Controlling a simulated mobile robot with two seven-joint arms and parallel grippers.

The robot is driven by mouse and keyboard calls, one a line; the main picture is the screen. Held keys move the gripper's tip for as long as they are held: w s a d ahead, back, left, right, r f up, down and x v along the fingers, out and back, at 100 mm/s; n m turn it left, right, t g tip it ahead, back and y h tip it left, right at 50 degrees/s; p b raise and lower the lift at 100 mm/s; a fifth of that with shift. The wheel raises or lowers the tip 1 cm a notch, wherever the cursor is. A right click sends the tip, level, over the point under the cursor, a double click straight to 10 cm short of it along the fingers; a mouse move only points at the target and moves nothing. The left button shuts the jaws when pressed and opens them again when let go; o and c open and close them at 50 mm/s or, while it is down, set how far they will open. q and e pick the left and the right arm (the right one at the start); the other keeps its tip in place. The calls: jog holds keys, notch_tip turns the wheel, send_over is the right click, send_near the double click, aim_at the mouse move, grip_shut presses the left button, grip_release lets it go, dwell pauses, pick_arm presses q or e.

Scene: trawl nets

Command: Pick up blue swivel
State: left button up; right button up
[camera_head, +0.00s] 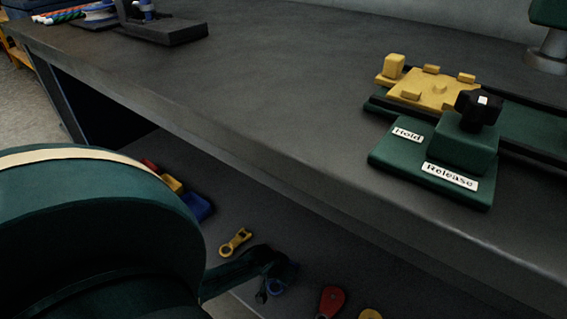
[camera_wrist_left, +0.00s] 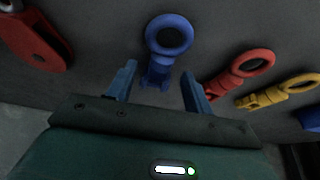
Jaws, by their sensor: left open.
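The blue swivel (camera_wrist_left: 168,38) lies on the lower shelf in the left wrist view, its ring pointing away from my left gripper (camera_wrist_left: 160,86). My left gripper is open. Its two fingers stand either side of the swivel's near end, and I cannot tell whether they touch it. In the head view my left gripper (camera_head: 272,281) reaches down over the shelf under the bench; blue shows around its fingers, and the swivel is mostly hidden there. My right gripper is in neither view.
A red swivel (camera_wrist_left: 240,74) lies close right of the fingers, with a yellow swivel (camera_wrist_left: 278,93) beyond it. A red block (camera_wrist_left: 35,38) lies to the left. The bench top (camera_head: 250,95) overhangs the shelf and holds a green fixture (camera_head: 395,160).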

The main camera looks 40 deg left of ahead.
pick_arm(q)
jog(key=shift+x, duration=0.85)
jog(key=shift+c, duration=0.3)
jog(key=shift+r, duration=0.1)
grip_shut()
